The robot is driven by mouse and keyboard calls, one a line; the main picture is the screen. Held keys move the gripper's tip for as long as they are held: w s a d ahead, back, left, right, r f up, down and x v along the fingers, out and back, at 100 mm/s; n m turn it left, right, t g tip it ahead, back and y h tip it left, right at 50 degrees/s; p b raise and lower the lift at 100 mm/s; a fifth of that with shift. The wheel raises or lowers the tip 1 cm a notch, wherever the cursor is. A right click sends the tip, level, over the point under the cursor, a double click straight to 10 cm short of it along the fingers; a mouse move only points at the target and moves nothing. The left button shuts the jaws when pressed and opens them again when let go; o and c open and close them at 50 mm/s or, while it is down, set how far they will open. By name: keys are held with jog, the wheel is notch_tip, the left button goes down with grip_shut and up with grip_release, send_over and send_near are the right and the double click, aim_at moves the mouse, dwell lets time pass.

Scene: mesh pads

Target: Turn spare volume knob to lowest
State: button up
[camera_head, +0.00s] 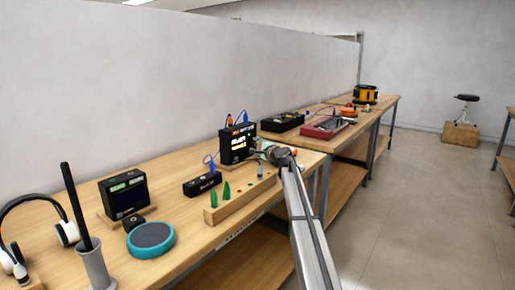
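My arm reaches in from the lower right, and my gripper (256,153) is at the right side of an upright black device (238,144) with a lit display and plugged cables. The gripper is small here, so I cannot tell whether its fingers are open or touching anything. No spare volume knob can be made out clearly. A low black box (202,185) with a blue cable stands left of the gripper. A small black block (133,223) sits before a dark-screened unit (124,195). My gripper and wrist hide part of the bench beside the device.
A wooden rail (240,198) with green pegs (213,198) runs along the bench's front edge, beneath my gripper. A teal round pad (151,239), headphones (40,225) and a dark rod in a grey holder (92,265) stand at left. A white partition (150,90) backs the bench.

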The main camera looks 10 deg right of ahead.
jog(key=shift+d, duration=0.1)
jog(key=v, duration=1.2)
